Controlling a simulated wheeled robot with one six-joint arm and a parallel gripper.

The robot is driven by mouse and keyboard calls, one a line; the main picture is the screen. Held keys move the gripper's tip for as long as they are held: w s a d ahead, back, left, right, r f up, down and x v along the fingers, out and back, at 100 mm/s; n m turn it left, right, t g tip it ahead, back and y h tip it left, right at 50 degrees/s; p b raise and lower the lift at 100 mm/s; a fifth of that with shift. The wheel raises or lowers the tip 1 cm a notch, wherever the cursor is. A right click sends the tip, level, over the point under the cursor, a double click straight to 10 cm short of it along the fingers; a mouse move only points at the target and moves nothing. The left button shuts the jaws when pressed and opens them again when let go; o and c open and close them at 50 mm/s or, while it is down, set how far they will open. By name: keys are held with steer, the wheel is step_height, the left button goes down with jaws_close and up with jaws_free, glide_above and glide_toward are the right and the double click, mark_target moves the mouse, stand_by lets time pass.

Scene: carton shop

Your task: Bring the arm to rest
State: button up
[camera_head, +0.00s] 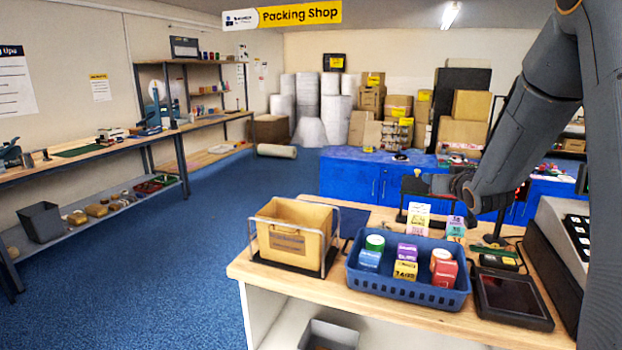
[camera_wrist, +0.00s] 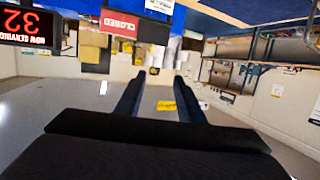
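My gripper (camera_head: 418,185) is held up at the right of the head view, above the back of the wooden counter (camera_head: 290,292), and points left. In the wrist view my gripper (camera_wrist: 160,78) shows two dark fingers with a clear gap and nothing between them. My arm comes down from the upper right corner. The gripper is behind and above the blue basket (camera_head: 407,287) and appears apart from it.
The basket holds several small boxes and round tins. A tan bin (camera_head: 290,235) stands in a wire rack to its left. A dark tablet (camera_head: 512,298) and a till (camera_head: 560,250) are at right. Blue cabinets (camera_head: 350,178) stand behind. The blue floor at left is clear.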

steer(key=s+a+f+g, duration=0.4)
steer(key=s+a+f, duration=0.15)
steer(key=s, duration=0.65)
steer(key=s+a+f+g, duration=0.4)
steer(key=s+a, duration=0.2)
steer(key=s, duration=0.6)
steer(key=s+a+f+g, duration=0.4)
steer(key=s+a+f, duration=0.1)
steer(key=s, duration=0.7)
step_height(320, 180, down, 12)
steer(key=s+g+b, duration=0.1)
steer(key=g+b, duration=0.1)
steer(key=b, duration=0.8)
steer(key=shift+s+a+r+g+y, duration=0.15)
steer(key=shift+s+g+y, duration=0.1)
steer(key=shift+g+y, duration=0.05)
steer(key=shift+c, duration=0.5)
